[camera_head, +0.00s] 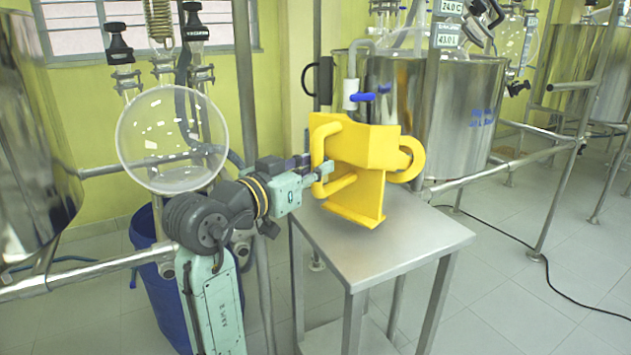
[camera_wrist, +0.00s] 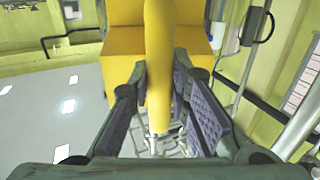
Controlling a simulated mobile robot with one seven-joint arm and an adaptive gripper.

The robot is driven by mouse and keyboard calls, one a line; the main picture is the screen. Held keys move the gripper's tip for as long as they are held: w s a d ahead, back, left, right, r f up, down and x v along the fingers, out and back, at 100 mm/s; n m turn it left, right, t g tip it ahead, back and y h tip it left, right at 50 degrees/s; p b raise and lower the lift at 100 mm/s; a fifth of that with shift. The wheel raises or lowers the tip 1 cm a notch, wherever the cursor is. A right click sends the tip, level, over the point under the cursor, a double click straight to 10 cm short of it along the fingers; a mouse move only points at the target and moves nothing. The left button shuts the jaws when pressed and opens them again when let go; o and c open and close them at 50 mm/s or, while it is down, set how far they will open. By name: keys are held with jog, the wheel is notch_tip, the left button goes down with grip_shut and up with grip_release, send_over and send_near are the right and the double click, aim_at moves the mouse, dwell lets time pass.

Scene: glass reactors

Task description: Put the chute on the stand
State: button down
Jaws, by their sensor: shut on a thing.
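The yellow chute (camera_head: 360,145) is a boxy piece with a handle on its left and a round loop on its right. Below it a yellow upright panel with a flat foot (camera_head: 355,214) meets the steel table; I cannot tell whether this is a separate stand or part of the chute. My gripper (camera_head: 320,178) reaches in from the left and is shut on the chute's left handle. In the wrist view, the handle bar (camera_wrist: 159,60) runs between the two fingers, with the yellow body behind it.
The small steel table (camera_head: 430,240) has bare top at its front and right. A steel reactor vessel (camera_head: 470,105) stands behind it. A round glass flask (camera_head: 172,140) hangs above my arm, near metal poles and rails. A blue bin (camera_head: 150,275) stands at the left.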

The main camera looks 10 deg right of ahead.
aim_at(313, 184)
jog(key=shift+f, duration=1.45)
jog(key=shift+f, duration=0.15)
jog(key=c, duration=1.5)
grip_release()
